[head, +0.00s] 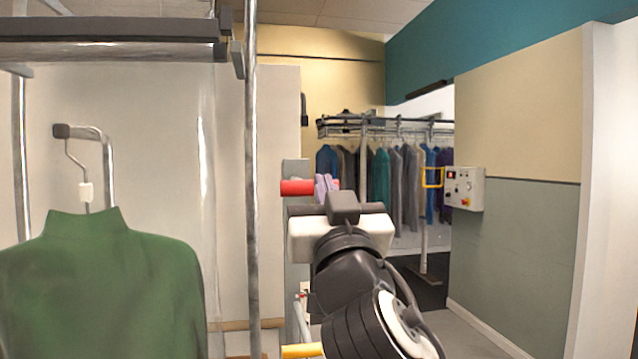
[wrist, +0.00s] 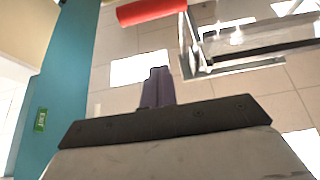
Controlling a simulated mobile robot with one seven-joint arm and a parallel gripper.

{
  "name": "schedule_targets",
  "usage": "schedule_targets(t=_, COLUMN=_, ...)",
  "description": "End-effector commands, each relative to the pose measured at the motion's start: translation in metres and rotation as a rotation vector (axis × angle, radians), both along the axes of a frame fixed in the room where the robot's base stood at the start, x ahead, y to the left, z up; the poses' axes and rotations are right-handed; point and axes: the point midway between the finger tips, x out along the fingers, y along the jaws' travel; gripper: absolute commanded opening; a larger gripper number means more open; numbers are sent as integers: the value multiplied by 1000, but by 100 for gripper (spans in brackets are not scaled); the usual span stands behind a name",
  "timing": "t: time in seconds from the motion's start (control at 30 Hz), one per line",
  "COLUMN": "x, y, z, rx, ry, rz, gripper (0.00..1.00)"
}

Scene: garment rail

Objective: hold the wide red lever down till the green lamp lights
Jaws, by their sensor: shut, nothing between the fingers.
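The wide red lever (head: 297,187) is a short red bar, about level, by a grey post in the middle of the head view. Its red end also shows at the top of the wrist view (wrist: 150,10). My gripper (head: 326,186) is shut and empty, its mauve fingers in front of the lever's right part in the head view. In the wrist view the closed fingertips (wrist: 157,72) point towards the ceiling, with a gap between them and the lever. I see no lit green lamp.
A wall control box (head: 463,188) with red and yellow parts is at right. A green garment (head: 100,280) hangs at left, near a metal upright (head: 251,200). A rail of clothes (head: 400,180) stands behind. A yellow bar (head: 302,350) is low beside my arm.

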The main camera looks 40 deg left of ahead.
Motion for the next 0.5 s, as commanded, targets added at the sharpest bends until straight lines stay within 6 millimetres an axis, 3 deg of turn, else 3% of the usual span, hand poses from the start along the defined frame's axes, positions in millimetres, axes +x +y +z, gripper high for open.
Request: schedule_targets(t=0.5, x=55, y=65, z=54, rx=-2, ry=-1, rz=-2, gripper=0)
